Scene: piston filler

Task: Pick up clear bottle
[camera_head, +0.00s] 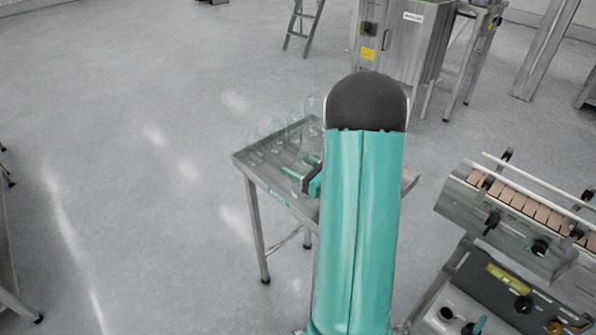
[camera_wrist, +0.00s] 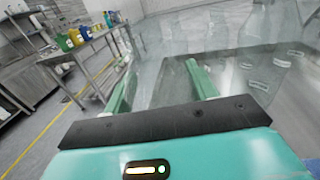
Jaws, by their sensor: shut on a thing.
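Several clear bottles (camera_head: 277,130) stand on a small metal table (camera_head: 244,163) left of my arm in the head view. My gripper (camera_wrist: 161,74) reaches over this table, with its two green fingers around a see-through clear bottle (camera_wrist: 158,88) in the wrist view. The fingers are apart, shut on the bottle's sides. The bottle's outline is faint, so I cannot tell whether its base touches the table. In the head view my arm hides the table's right part and much of the gripper.
A conveyor machine (camera_head: 530,210) with tan blocks stands at the right. A steel cabinet (camera_head: 400,40) stands behind the table, and a ladder (camera_head: 303,25) is farther back. Open floor (camera_head: 120,180) lies to the left. The wrist view shows a bench with colored containers (camera_wrist: 75,36).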

